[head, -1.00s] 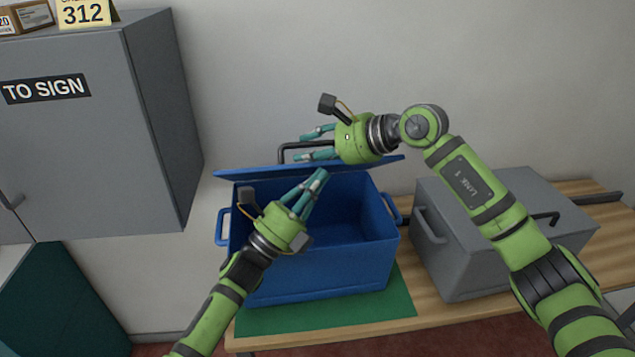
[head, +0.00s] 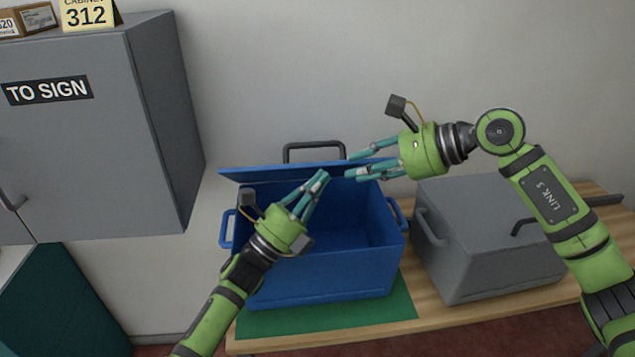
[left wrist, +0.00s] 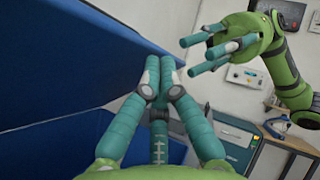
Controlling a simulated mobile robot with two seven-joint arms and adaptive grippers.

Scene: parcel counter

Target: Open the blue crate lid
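The blue crate (head: 320,280) stands on the green mat (head: 330,318) with its inside in view. Its lid (head: 265,173) is raised at the back, with the dark handle (head: 314,144) sticking up behind its edge. My left gripper (head: 322,175) is over the crate, fingers together and seemingly empty, in front of the lid. In the left wrist view its fingertips (left wrist: 160,62) are beside the lid's blue face (left wrist: 75,55); contact is unclear. My right gripper (head: 350,165) is open and empty, right of the handle and apart from it, near the lid's right end.
A grey lidded box (head: 490,245) stands on the wooden table (head: 428,282) right of the crate. A grey cabinet (head: 80,150) stands at the left, with a number sign (head: 88,14) and small boxes on top. The wall is behind the crate.

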